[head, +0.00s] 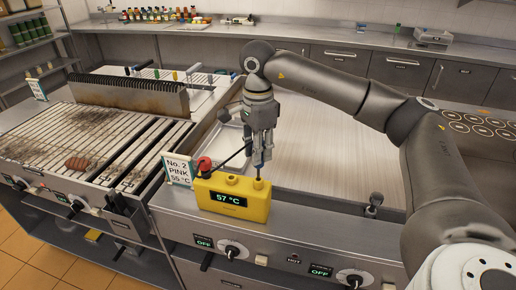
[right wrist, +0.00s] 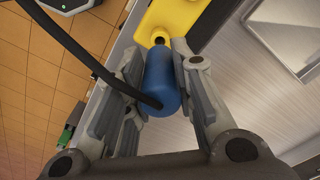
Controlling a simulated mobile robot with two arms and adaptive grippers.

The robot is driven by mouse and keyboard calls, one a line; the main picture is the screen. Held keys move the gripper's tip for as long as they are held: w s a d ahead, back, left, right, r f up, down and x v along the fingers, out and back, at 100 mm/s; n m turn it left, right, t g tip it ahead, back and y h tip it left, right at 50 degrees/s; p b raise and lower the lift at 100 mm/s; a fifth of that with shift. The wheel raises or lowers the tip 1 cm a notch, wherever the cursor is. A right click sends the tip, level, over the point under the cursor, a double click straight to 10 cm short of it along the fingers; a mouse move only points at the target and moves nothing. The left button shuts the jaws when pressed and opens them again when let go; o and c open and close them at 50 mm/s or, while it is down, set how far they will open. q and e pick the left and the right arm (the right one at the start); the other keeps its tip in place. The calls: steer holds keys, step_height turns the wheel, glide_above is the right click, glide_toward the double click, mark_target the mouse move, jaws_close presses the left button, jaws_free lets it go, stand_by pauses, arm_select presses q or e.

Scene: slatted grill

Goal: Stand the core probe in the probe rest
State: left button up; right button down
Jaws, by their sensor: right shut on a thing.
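My right gripper (head: 262,158) points down above the yellow thermometer unit (head: 225,204), whose display reads 57 °C. It is shut on the core probe, whose blue handle (right wrist: 162,85) sits between the fingers in the right wrist view. A thin part of the probe (head: 259,173) shows below the fingers, over the raised yellow socket (head: 258,184) at the unit's right end. In the right wrist view the handle's far end lines up with a yellow ring (right wrist: 159,37); how deep the tip sits is hidden. The black cable (right wrist: 85,55) leaves the handle. My left gripper is not in view.
A card reading "No. 2 PINK 55 °C" (head: 180,170) stands left of the unit, near a red knob (head: 204,165). The slatted grill (head: 115,125) holds a brown piece of food (head: 77,163). A metal tray (head: 233,140) lies behind the unit. The flat plate (head: 325,165) is clear.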

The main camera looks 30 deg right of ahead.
steer(key=shift+f+b, duration=1.05)
steer(key=shift+f, duration=0.5)
steer(key=c, duration=1.1)
jaws_free()
steer(key=shift+c, duration=0.2)
steer(key=shift+r, duration=0.1)
step_height(320, 180, up, 12)
steer(key=shift+f, duration=0.1)
